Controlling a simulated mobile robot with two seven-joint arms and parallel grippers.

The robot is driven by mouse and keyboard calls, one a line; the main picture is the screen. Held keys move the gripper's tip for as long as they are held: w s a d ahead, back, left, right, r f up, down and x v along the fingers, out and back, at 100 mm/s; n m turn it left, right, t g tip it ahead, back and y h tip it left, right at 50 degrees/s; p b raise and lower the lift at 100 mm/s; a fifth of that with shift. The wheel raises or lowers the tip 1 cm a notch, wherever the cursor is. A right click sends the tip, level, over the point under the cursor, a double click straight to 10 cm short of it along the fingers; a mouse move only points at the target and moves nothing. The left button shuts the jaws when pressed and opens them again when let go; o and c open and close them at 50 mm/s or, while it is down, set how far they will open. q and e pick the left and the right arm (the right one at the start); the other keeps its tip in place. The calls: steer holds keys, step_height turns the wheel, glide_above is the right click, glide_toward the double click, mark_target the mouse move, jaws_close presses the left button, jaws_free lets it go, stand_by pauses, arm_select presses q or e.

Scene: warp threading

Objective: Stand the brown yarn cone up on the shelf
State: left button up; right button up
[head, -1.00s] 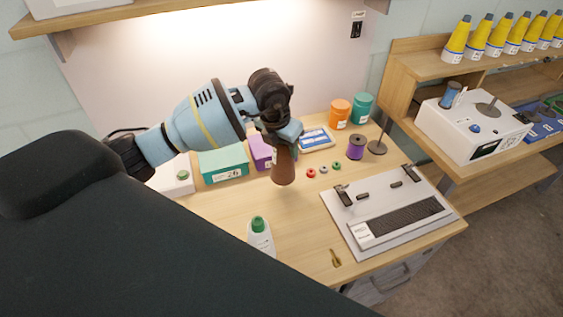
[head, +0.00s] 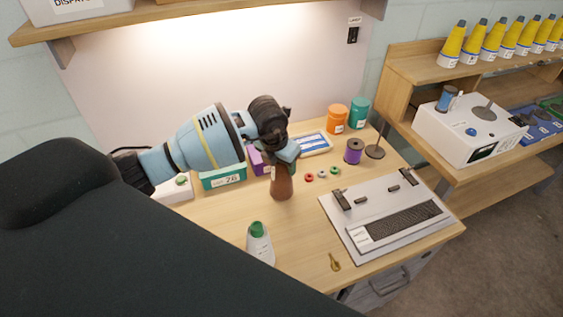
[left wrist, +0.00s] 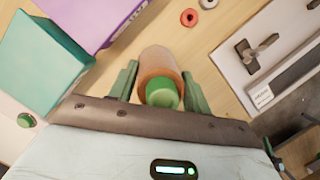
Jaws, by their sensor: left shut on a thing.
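The brown yarn cone (head: 282,186) hangs upright below my left gripper (head: 284,160) over the middle of the workbench, wide end down. I cannot tell whether its base touches the bench. In the left wrist view, the cone (left wrist: 157,62) with its green tip (left wrist: 162,94) sits between the two fingers of my left gripper (left wrist: 160,86), which is shut on it. The wooden shelf (head: 402,72) at the right carries a row of yellow cones (head: 473,44) on its top board. My right gripper is not in view.
A white machine (head: 450,130) stands below the yellow cones. An overhead shelf (head: 140,16) spans the upper left.

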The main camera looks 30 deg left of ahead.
arm_select(q)
steer(key=o, duration=1.5)
steer(key=v, duration=1.2)
